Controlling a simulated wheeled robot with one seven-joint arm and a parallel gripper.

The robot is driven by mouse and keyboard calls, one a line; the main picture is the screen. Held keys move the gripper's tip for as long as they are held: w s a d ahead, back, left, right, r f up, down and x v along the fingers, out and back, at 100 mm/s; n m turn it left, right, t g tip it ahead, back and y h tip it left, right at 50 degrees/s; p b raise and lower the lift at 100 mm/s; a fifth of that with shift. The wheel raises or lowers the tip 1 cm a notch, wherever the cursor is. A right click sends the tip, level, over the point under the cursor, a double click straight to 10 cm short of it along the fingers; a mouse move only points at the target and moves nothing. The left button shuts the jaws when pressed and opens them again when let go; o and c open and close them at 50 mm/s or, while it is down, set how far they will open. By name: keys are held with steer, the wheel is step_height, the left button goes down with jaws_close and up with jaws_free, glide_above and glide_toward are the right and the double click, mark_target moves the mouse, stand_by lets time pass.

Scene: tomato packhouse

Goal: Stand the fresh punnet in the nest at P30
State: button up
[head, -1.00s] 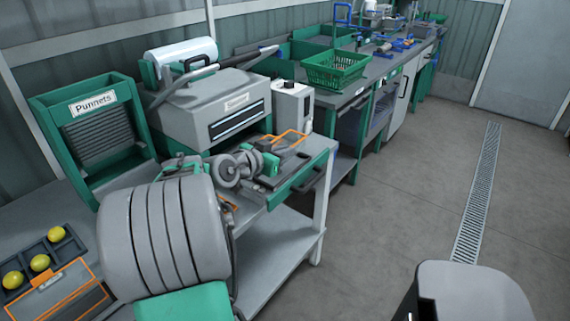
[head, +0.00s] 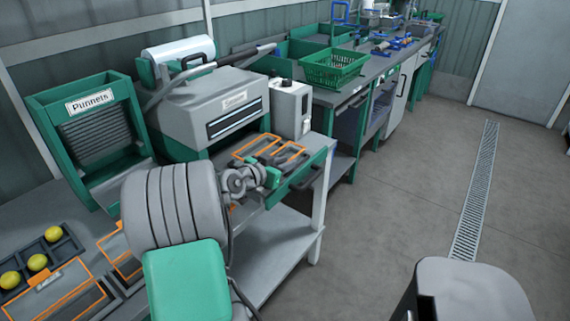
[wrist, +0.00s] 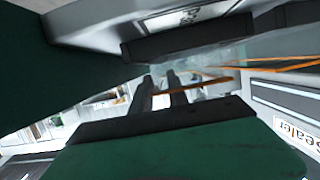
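My gripper (head: 277,168) is over the front worktop beside the sealer (head: 210,105), near an orange-outlined nest (head: 252,147) at the sealer's front. In the wrist view, the two dark fingers of my gripper (wrist: 161,86) stand apart, with an orange bar crossing behind them. I make out no punnet between them, though a clear one would be hard to see. The green punnet dispenser (head: 84,105), labelled Punnets, stands at the left. No loose punnet is clearly visible. I cannot read a P30 mark on any nest.
Yellow tomatoes lie in a dark tray (head: 62,247) at the lower left, beside another orange-outlined station (head: 58,292). A white box (head: 290,108) stands right of the sealer. A green basket (head: 334,68) is on the far bench.

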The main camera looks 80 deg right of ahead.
steer(key=shift+o, duration=0.8)
steer(key=shift+a+r, duration=0.1)
steer(key=shift+r, duration=0.1)
steer(key=v, duration=1.1)
steer(key=shift+w+a, duration=0.15)
steer(key=shift+a, duration=0.2)
steer(key=shift+r, duration=0.2)
